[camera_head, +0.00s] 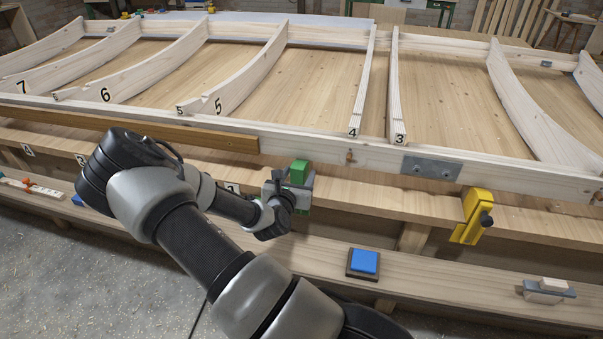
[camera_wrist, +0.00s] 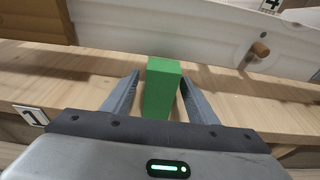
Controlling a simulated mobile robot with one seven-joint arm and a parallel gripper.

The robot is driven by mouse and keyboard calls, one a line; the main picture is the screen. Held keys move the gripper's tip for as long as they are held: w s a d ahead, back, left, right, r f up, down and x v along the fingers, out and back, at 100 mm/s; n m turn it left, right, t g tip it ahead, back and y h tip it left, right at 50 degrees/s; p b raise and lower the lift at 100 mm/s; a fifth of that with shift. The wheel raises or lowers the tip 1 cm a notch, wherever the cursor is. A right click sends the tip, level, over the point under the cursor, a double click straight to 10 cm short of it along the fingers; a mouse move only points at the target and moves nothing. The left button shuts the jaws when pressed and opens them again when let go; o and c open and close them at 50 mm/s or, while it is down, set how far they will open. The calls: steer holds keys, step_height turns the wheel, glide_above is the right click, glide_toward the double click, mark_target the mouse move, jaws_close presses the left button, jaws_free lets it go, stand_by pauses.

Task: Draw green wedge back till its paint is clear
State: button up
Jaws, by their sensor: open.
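The green wedge (camera_head: 300,170) is on the wooden ledge in front of the pale frame rail (camera_head: 330,155). In the wrist view the green wedge (camera_wrist: 162,92) lies between the two grey fingers, its far end at the lower edge of the pale rail (camera_wrist: 190,35). My gripper (camera_head: 291,186) is open, with one finger on each side of the wedge (camera_wrist: 160,80). A narrow gap shows beside the left finger; the right finger is very close, and I cannot tell if it touches. No separate paint mark on the wedge can be made out.
A brown wooden strip (camera_head: 130,128) lies along the rail to the left. A metal plate (camera_head: 432,167) and a wooden peg (camera_wrist: 261,48) are on the rail to the right. A yellow clamp (camera_head: 472,216) grips the ledge. A blue button (camera_head: 364,262) sits on the lower shelf.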

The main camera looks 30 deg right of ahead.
mark_target(297, 180)
steer(key=c, duration=1.3)
steer(key=shift+o, duration=0.2)
steer(key=shift+s+a, duration=0.15)
steer(key=shift+a, duration=0.05)
steer(key=shift+s+a+p, duration=0.85)
steer(key=shift+a+p, duration=0.05)
steer(key=shift+a, duration=0.05)
steer(key=o, duration=1.3)
steer(key=shift+o, duration=0.2)
steer(key=r+p+v, duration=0.1)
steer(key=p+v, duration=0.3)
steer(key=v, duration=0.3)
